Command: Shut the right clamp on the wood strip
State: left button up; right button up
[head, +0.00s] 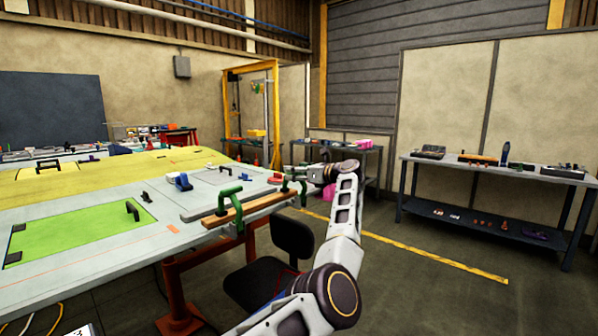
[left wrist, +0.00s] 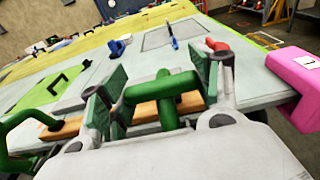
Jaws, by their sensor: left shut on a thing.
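The wood strip (head: 252,209) lies along the near right edge of the table. It also shows in the left wrist view (left wrist: 65,129). The right clamp (left wrist: 165,103) is green and stands at the strip's right end, with its bar between the finger pads of my left gripper (left wrist: 160,88). My left gripper (head: 297,178) is shut on this clamp and hides part of it in the head view. I cannot tell whether the clamp's jaw touches the strip. A second green clamp (head: 229,197) sits at the strip's left end. My right gripper is not in view.
A pink box (left wrist: 297,73) is at the right of the table edge. A blue tool (head: 182,181) and a black-handled green panel (head: 85,228) lie on the table. A black chair (head: 275,265) stands below the edge. A dark bench (head: 480,170) is at the right.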

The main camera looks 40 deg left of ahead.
pick_arm(q)
jog(key=shift+a+r, duration=0.15)
jog(key=shift+r, duration=0.05)
jog(key=shift+c, duration=0.2)
jog(key=o, duration=1.1)
jog(key=shift+c, duration=0.2)
jog(key=o, duration=0.4)
jog(key=shift+a+f, duration=0.1)
jog(key=shift+f, duration=0.1)
jog(key=shift+s+d+r, duration=0.15)
jog(key=shift+d+r, duration=0.1)
jog(key=shift+d, duration=1.75)
jog(key=shift+s+d+r, duration=0.15)
jog(key=shift+d+r, duration=0.1)
jog(key=shift+d, duration=1.75)
jog(key=shift+s+d+r, duration=0.15)
jog(key=shift+d+r, duration=0.1)
jog(key=shift+d, duration=1.75)
jog(key=shift+m, duration=0.3)
